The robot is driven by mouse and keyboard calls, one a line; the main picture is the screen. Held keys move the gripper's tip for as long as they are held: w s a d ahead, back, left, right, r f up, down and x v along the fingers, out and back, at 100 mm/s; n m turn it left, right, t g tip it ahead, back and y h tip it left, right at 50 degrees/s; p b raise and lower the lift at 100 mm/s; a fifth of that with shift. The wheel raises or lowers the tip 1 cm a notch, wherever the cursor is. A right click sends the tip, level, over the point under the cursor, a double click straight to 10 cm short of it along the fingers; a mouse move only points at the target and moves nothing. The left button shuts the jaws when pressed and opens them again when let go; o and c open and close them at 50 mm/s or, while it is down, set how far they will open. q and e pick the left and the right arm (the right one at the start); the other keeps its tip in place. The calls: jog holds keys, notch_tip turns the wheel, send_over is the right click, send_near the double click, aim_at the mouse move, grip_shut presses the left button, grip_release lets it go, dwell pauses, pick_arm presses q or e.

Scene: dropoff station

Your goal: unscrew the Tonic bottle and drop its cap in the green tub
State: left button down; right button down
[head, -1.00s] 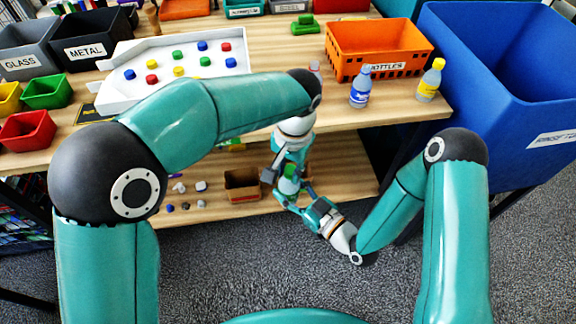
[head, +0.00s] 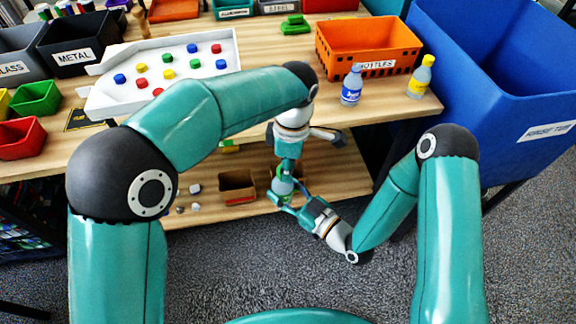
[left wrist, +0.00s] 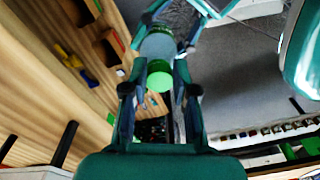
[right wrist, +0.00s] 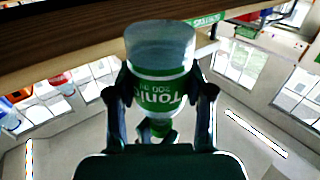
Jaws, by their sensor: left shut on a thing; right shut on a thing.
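The Tonic bottle (right wrist: 158,88), clear with a green label, is held between the fingers of my right gripper (right wrist: 160,95). It also shows in the head view (head: 283,186), low in front of the bench. My left gripper (left wrist: 160,82) is shut on its green cap (left wrist: 159,81), in line with the bottle's neck. In the right wrist view the cap (right wrist: 158,127) sits at the neck end, between the left fingers; I cannot tell how far it is turned. In the head view my left gripper (head: 287,165) is above the bottle. A small green tub (head: 37,98) stands at the bench's left.
A red tub (head: 22,138) stands beside the green one. A white tray (head: 110,100) with coloured pieces, an orange bottles crate (head: 343,38), and a blue and a yellow bottle (head: 420,77) stand on the bench. A big blue bin (head: 480,110) is at right. A brown box (head: 238,196) is on the lower shelf.

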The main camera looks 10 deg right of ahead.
pick_arm(q)
jog(key=shift+r, duration=0.15)
pick_arm(e)
jog(key=shift+w, duration=0.1)
dwell(0.4)
pick_arm(q)
jog(key=shift+r, duration=1)
jog(key=shift+r, duration=0.1)
